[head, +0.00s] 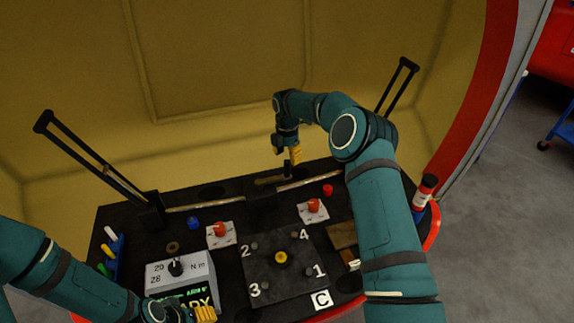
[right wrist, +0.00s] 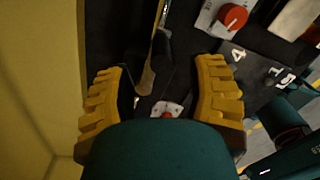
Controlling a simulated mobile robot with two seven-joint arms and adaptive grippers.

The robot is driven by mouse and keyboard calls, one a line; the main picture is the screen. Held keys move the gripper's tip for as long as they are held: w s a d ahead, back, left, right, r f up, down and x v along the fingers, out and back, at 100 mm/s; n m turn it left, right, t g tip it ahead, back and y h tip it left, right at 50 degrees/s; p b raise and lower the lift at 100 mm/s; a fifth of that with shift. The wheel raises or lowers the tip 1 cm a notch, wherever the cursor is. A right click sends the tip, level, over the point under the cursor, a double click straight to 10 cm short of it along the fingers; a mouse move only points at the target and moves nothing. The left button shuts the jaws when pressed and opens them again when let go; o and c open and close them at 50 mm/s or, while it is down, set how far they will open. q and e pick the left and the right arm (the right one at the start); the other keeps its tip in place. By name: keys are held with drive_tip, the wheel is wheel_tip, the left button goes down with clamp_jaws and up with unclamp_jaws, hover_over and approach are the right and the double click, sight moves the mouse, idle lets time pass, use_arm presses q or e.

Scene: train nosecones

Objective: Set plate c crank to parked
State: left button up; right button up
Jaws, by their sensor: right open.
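Plate C (head: 282,277) is a dark square plate with numbered corners, a yellow centre piece (head: 281,257) and a white C label (head: 321,299). I cannot tell for certain which part is its crank. A pale rod (head: 310,181) runs across the rear of the bench through a dark central block. My right gripper (head: 291,160) is above the bench's rear edge, near this rod. In the right wrist view its yellow fingers (right wrist: 168,100) are wide apart, with a brass-coloured bar (right wrist: 147,80) and a small red part between them. My left gripper (head: 205,313) is at the bottom; its jaw gap is unclear.
Red knobs on white plates stand left (head: 220,234) and right (head: 313,211) of the bench middle. Long black handles rise at left (head: 90,153) and right (head: 398,85). A grey meter box (head: 180,272) stands front left. A yellow wall is close behind.

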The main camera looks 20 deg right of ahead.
wheel_tip(320, 180, up, 6)
drive_tip(key=shift+r, duration=0.1)
idle(0.6)
